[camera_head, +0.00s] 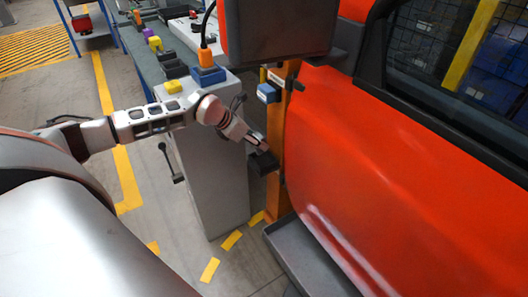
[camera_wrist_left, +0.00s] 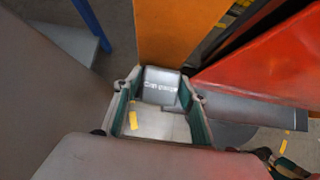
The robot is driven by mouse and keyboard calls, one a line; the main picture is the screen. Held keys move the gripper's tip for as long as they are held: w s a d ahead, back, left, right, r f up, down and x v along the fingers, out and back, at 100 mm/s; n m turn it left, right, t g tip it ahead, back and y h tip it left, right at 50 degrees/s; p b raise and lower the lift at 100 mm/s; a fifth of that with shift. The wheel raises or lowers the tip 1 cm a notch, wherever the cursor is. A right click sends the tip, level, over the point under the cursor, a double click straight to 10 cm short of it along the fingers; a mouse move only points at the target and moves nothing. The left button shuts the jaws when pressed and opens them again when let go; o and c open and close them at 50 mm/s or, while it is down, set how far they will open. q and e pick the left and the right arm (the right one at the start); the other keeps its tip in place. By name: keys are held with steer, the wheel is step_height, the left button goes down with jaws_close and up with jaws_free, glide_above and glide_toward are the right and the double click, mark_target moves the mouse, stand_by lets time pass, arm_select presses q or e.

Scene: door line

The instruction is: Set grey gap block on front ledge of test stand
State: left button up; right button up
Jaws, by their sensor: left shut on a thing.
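My left gripper (camera_head: 258,150) reaches in from the left, past the grey pedestal to the orange post. It is shut on the grey gap block (camera_head: 263,164), which looks dark in the head view. In the left wrist view the grey block (camera_wrist_left: 161,86), with white lettering, sits between the fingers of my left gripper (camera_wrist_left: 160,105). The block is close to the orange post (camera_head: 274,190); I cannot tell whether it touches. Which part is the test stand's front ledge is not clear.
The red door (camera_head: 400,170) fills the right side, with a grey tray (camera_head: 300,262) below it. The grey pedestal (camera_head: 212,170) carries a yellow block (camera_head: 173,87) and a blue-based orange device (camera_head: 208,74). A blue block (camera_head: 268,93) is on the post above my gripper.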

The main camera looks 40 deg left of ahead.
mark_target(259, 150)
arm_select(q)
step_height(259, 150, down, 3)
steer(key=shift+w+f, duration=0.1)
steer(key=shift+f, duration=0.05)
steer(key=shift+w+d+f+b, duration=0.1)
steer(key=shift+w+f+b, duration=0.05)
steer(key=shift+f+b, duration=0.2)
steer(key=shift+w+d+f, duration=0.1)
steer(key=shift+f, duration=0.55)
steer(key=shift+o, duration=0.2)
steer(key=shift+w+d+r, duration=0.1)
steer(key=shift+w+r, duration=0.05)
steer(key=shift+w, duration=0.2)
steer(key=shift+w+g, duration=0.25)
steer(key=shift+g, duration=0.25)
steer(key=shift+w+d+r+g+y, duration=0.15)
steer(key=shift+w+d+g+y, duration=0.05)
steer(key=shift+g+y, duration=0.35)
steer(key=shift+w+g, duration=0.2)
steer(key=shift+g, duration=0.35)
steer(key=shift+c, duration=0.2)
steer(key=shift+s+f, duration=0.15)
steer(key=shift+f, duration=0.8)
steer(key=shift+o, duration=0.2)
arm_select(e)
steer(key=shift+w+a+f, duration=0.15)
steer(key=shift+f, duration=0.1)
arm_select(q)
steer(key=shift+c, duration=0.2)
